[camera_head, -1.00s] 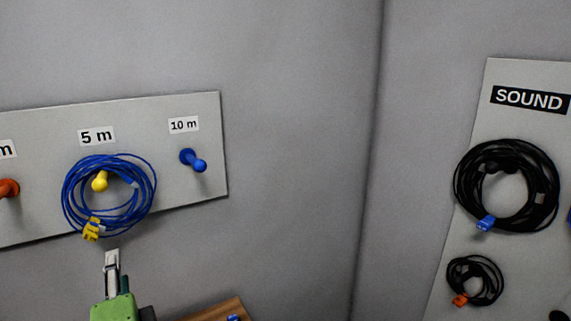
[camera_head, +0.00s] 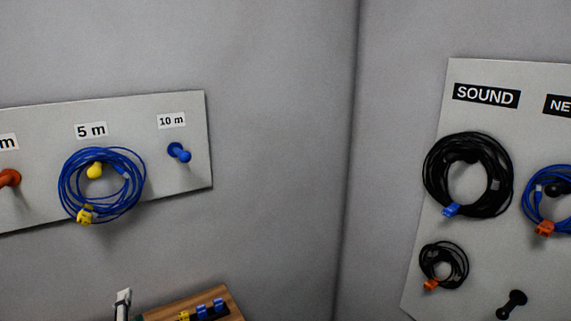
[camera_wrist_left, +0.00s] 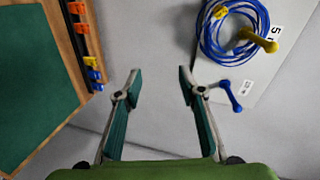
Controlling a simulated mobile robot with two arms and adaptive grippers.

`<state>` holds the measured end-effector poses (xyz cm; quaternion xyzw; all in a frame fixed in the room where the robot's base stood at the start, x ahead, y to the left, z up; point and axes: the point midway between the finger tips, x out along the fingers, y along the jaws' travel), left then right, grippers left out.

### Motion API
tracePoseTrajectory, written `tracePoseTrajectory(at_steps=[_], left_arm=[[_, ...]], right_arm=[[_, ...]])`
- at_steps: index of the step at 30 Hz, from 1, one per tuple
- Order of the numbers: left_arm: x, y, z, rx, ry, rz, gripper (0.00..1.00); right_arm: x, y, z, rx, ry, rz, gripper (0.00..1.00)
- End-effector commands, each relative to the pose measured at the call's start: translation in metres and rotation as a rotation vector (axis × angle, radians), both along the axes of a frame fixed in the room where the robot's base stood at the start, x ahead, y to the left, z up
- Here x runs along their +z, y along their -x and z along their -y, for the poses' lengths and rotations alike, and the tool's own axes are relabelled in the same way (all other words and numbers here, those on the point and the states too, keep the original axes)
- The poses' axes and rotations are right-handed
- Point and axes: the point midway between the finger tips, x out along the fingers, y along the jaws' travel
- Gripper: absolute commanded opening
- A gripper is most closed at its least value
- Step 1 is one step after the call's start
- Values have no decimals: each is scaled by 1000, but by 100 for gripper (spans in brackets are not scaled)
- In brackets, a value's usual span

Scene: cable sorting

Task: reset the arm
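My left gripper (camera_wrist_left: 158,85) is open and empty in the left wrist view, its two fingers well apart with grey wall between them. In the head view only one fingertip part of it (camera_head: 122,303) shows at the bottom edge, below the peg board. A blue cable coil (camera_head: 102,185) with a yellow connector hangs on the yellow peg (camera_head: 95,170) under the 5 m label. The coil also shows at the upper right of the left wrist view (camera_wrist_left: 205,40), apart from the fingers. My right gripper is in neither view.
The blue 10 m peg (camera_head: 180,153) is empty. A wooden-edged board (camera_head: 232,300) with yellow and blue clips is at the bottom. On the right, the SOUND board (camera_head: 432,225) holds a large black coil (camera_head: 428,180) and a small black coil (camera_head: 463,265).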

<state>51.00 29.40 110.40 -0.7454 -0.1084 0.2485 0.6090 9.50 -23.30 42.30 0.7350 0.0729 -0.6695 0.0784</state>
Motion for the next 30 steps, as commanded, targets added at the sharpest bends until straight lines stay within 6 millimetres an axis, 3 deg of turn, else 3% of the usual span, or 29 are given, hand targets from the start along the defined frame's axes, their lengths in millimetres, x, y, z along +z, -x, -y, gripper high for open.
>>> tracePoseTrajectory(at_steps=[8,12,15,21,28,30], left_arm=[[-87,36,31,15,306,-190,37],[-149,80,53,80,556,-337,37],[-185,115,65,153,721,-424,37],[-228,173,79,300,952,-534,37],[-259,231,87,469,1137,-610,37],[-276,225,88,470,1133,-616,37]], right_arm=[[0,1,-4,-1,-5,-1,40],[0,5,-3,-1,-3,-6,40],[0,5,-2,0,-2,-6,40],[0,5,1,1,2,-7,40],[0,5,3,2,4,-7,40],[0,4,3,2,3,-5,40]])
